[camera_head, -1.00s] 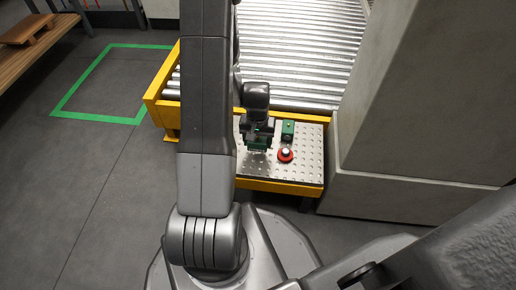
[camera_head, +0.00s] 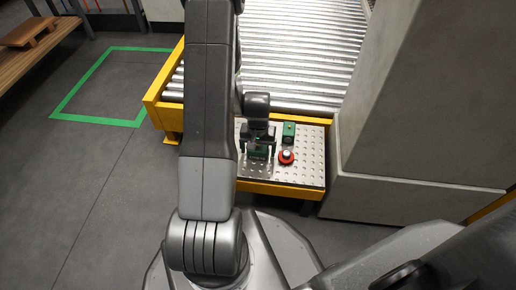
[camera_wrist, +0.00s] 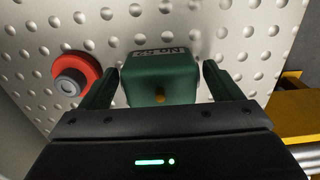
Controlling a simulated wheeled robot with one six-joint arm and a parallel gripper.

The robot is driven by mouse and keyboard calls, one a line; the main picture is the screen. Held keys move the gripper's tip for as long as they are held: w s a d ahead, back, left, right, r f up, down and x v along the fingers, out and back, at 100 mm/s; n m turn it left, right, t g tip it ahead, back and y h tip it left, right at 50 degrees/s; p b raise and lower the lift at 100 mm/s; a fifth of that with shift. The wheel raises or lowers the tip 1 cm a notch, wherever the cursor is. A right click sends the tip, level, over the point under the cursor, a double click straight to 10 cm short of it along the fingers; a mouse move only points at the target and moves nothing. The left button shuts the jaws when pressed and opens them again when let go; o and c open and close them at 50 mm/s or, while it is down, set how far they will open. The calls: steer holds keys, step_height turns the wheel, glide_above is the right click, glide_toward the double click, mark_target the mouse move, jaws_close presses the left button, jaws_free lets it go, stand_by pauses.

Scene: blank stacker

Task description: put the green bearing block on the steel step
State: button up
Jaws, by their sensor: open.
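The green bearing block (camera_wrist: 160,78) is in the wrist view, upper middle, with a marking on its top edge and a small brass-coloured spot. It sits between the two spread fingers of my gripper (camera_wrist: 160,90), with a gap on each side. The steel step (camera_head: 310,170) is a studded metal plate under it; the block seems to rest on the plate.
A red ring with a pale knob (camera_head: 286,157) stands on the plate close by, also in the wrist view (camera_wrist: 72,76). A roller conveyor (camera_head: 300,60) lies beyond, and a concrete pillar (camera_head: 400,120) rises at right.

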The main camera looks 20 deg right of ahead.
step_height(320, 180, up, 12)
steer(key=p, duration=0.5)
steer(key=shift+r, duration=0.15)
step_height(320, 180, down, 12)
steer(key=b, duration=0.5)
steer(key=shift+r+p, duration=0.85)
steer(key=shift+r, duration=0.8)
